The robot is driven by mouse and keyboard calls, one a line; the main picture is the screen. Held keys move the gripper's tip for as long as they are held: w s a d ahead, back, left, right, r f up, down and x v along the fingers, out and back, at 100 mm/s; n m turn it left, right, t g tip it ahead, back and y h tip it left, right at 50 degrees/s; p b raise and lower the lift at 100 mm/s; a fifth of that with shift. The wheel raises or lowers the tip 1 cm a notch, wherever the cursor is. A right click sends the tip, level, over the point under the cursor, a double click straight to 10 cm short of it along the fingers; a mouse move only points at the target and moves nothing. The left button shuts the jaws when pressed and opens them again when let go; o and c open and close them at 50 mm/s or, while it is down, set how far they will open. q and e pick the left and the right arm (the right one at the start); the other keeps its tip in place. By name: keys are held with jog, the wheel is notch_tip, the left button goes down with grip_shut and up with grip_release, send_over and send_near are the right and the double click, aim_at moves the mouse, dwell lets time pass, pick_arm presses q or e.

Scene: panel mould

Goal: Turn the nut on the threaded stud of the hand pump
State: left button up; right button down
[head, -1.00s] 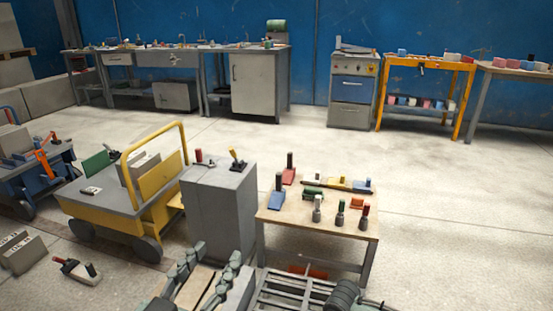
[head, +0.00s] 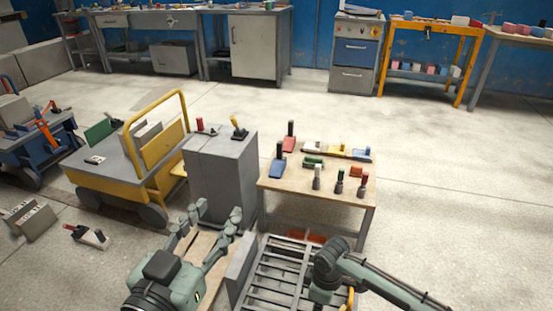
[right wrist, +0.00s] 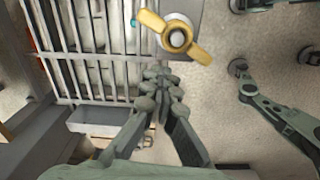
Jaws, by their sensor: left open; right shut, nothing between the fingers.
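A gold two-winged nut (right wrist: 194,47) shows at the top of the right wrist view. It sits around a pale round stud end (right wrist: 177,38), over a grey part that the frame edge cuts off; I cannot tell how much of the hand pump this is. My right gripper (right wrist: 160,76) is shut and empty, its fingertips just below the nut in the picture and apart from it. In the head view a small yellow piece (head: 347,300) shows beside my right wrist; I cannot tell if it is the nut. My left gripper (head: 218,212) is open and empty, its fingers pointing away from me.
A grey slatted rack (head: 275,270) lies between my arms; it also shows in the right wrist view (right wrist: 88,50). Beyond it stand a small wooden table (head: 275,184) with several handled tools, a grey cabinet (head: 222,180) and a yellow cart (head: 113,180). The floor at right is clear.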

jog(key=m, duration=0.1)
jog(key=d+m, duration=0.1)
jog(key=m, duration=0.1)
jog(key=shift+f, duration=0.2)
jog(key=shift+m, duration=0.3)
jog(key=m, duration=0.1)
jog(key=d+m, duration=0.1)
jog(key=m, duration=0.1)
jog(key=shift+w, duration=0.35)
jog(key=c, duration=2.3)
grip_release()
jog(key=o, duration=0.5)
